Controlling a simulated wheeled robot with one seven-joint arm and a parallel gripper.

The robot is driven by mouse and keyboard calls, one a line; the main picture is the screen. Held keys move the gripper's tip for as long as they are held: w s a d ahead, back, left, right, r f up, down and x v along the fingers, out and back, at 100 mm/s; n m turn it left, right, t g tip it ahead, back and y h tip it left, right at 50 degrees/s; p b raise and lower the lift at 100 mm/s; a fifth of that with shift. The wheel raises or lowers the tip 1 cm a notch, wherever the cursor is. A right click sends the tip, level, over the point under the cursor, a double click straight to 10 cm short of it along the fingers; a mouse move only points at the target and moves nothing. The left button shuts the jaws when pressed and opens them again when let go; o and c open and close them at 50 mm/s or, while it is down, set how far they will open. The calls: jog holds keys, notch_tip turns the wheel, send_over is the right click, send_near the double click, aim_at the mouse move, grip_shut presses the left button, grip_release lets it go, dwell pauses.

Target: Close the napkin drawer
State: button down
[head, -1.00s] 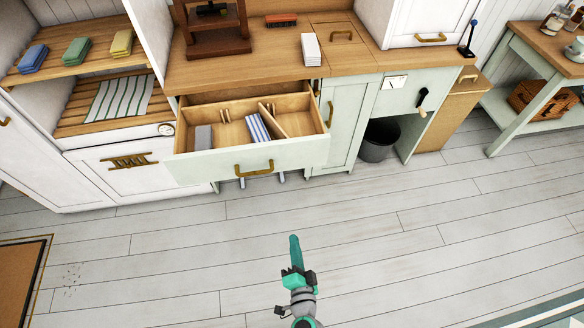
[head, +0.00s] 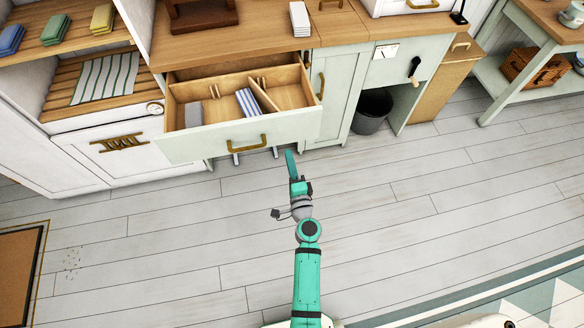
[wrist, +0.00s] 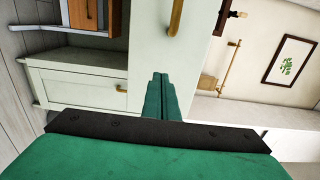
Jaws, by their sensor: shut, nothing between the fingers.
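The napkin drawer (head: 205,148) is pulled out from under the wooden counter in the head view. It has a pale green front with a brass handle (head: 246,142). Inside are wooden dividers, a striped blue-and-white napkin stack (head: 248,102) and a grey item (head: 193,114). My gripper (head: 290,155) is shut and empty, reaching toward the cabinet, just right of and below the drawer front in the picture. In the wrist view my shut fingers (wrist: 160,80) point at pale cabinet fronts. I see no clear contact with the drawer.
A cabinet door (head: 335,100) stands right of the drawer, and a dark bin (head: 372,110) sits farther right. A white unit with a towel (head: 105,78) is at the left. The plank floor (head: 160,235) in front is clear.

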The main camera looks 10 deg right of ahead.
aim_at(283, 134)
jog(key=w, duration=0.7)
jog(key=shift+w, duration=0.25)
